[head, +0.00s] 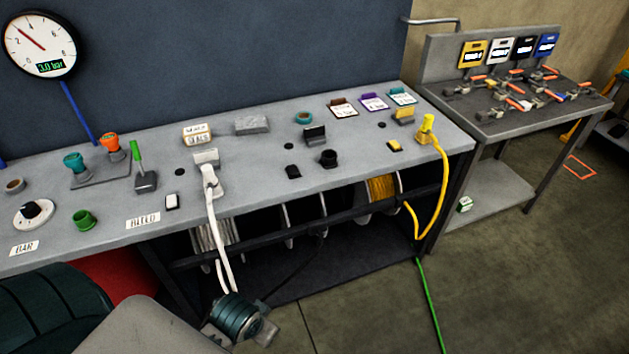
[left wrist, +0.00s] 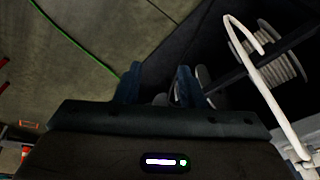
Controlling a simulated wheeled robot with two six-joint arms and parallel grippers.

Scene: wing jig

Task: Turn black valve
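A black knob (head: 31,209) sits on a round white dial (head: 34,217) at the left front of the grey bench, behind a label reading BAR. It is the black control that best matches the valve, and nothing touches it. My left arm's end shows low in the head view, in front of the bench and well right of the knob; its fingertips are not clear there. In the left wrist view my left gripper (left wrist: 158,82) has its two dark fingers apart, with nothing seen held. My right gripper is not in view.
A white cable (head: 215,235) hangs over the front edge near my left arm. A wall gauge (head: 40,45) reads 3.0 bar.

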